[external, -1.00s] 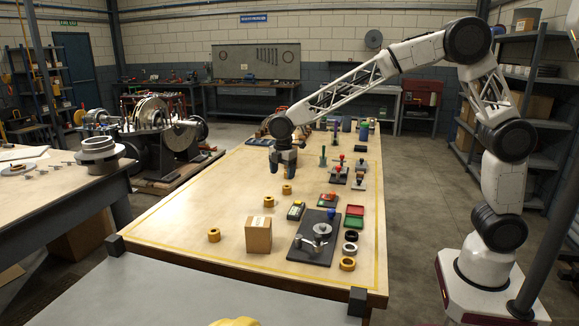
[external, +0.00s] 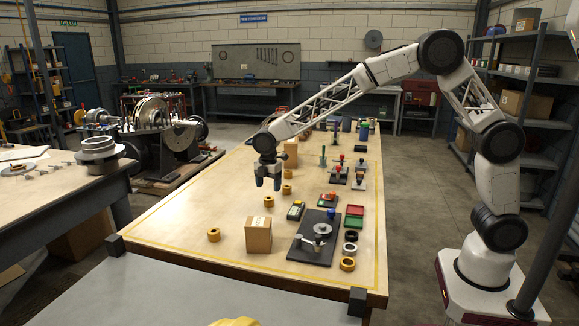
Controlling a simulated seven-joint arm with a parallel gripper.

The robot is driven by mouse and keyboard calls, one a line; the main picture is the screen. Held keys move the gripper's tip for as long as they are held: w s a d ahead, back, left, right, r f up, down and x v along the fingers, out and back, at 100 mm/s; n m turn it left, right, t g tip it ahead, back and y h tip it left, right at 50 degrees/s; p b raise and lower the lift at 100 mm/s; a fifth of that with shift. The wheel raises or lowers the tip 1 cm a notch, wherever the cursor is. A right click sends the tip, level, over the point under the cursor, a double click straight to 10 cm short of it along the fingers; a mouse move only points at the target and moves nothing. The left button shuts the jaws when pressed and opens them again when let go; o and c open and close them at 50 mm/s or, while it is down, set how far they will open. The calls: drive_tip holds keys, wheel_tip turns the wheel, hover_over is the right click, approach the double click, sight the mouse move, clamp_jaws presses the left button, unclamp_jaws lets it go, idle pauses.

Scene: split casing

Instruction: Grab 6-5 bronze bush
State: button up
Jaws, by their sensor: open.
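Several bronze-coloured bushes stand on the wooden table: one at the front left (external: 213,235), one near the middle (external: 269,202), one just behind it to the right (external: 287,189), and one farther back (external: 288,174). A larger gold ring (external: 348,264) lies at the front right. No size markings are legible, so I cannot tell which is 6-5. My gripper (external: 268,187) points down, open and with nothing visible between its fingers. In the picture it is just above the middle bush and left of the two behind it; its exact height is unclear.
A cardboard box (external: 258,236) stands in front of the middle bush. Right of it are a dark plate with fittings (external: 312,250), red and green trays (external: 354,216) and dark rings (external: 351,236). Another box (external: 291,153) stands behind my gripper. The table's left side is clear.

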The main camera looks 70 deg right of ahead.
sight(269, 198)
drive_tip(key=shift+f, duration=0.75)
drive_tip(key=shift+f, duration=0.1)
drive_tip(key=shift+f, duration=2.5)
drive_tip(key=shift+c, duration=0.5)
drive_tip(key=c, duration=1.1)
drive_tip(key=shift+r, duration=0.15)
